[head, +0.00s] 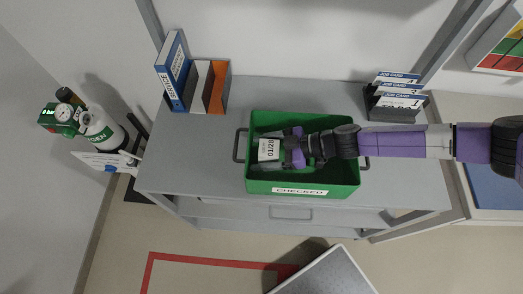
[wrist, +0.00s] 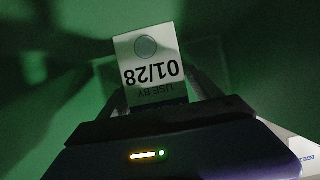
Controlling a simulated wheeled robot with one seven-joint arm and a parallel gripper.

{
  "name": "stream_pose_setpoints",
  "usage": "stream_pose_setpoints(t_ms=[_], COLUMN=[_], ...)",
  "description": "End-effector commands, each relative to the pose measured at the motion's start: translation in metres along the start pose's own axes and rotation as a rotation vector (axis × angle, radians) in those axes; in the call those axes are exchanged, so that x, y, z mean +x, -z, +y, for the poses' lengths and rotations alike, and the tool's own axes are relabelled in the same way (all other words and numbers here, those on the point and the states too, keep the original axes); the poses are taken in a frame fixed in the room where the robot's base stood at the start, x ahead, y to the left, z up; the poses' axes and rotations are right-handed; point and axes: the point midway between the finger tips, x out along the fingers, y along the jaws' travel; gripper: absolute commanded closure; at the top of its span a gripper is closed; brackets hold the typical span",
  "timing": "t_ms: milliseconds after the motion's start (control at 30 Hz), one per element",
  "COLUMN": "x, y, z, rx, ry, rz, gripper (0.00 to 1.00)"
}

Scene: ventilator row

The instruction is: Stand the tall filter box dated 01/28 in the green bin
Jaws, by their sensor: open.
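The green bin (head: 302,187), labelled CHECKED, stands on the grey bench top. The filter box dated 01/28 (head: 268,150) is inside the bin, towards its left side, with its white label showing. In the wrist view the same box (wrist: 148,60) shows its 01/28 USE BY label upside down, against the green bin walls. My gripper (head: 290,150) reaches into the bin from the right and is open, with its fingers at the box. In the wrist view the fingers (wrist: 160,100) lie on either side of the box. The box's lower part is hidden, so I cannot tell whether it touches the bin floor.
Binders (head: 172,72) stand at the bench's back left. A rack of job cards (head: 396,97) stands at the back right. An oxygen cylinder (head: 101,130) is left of the bench. The bench top left of the bin is clear.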

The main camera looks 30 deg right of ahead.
Motion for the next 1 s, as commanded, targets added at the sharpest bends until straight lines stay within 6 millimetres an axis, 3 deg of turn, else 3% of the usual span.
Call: stream_pose_setpoints(t_ms=[500,1000], x=[-0.07,-0.075], y=[-0.001,0.0], z=[0.001,0.0], rx=[-0.001,-0.001], ry=[-0.001,0.0], rz=[0.001,0.001], gripper=[0.26,0.26])
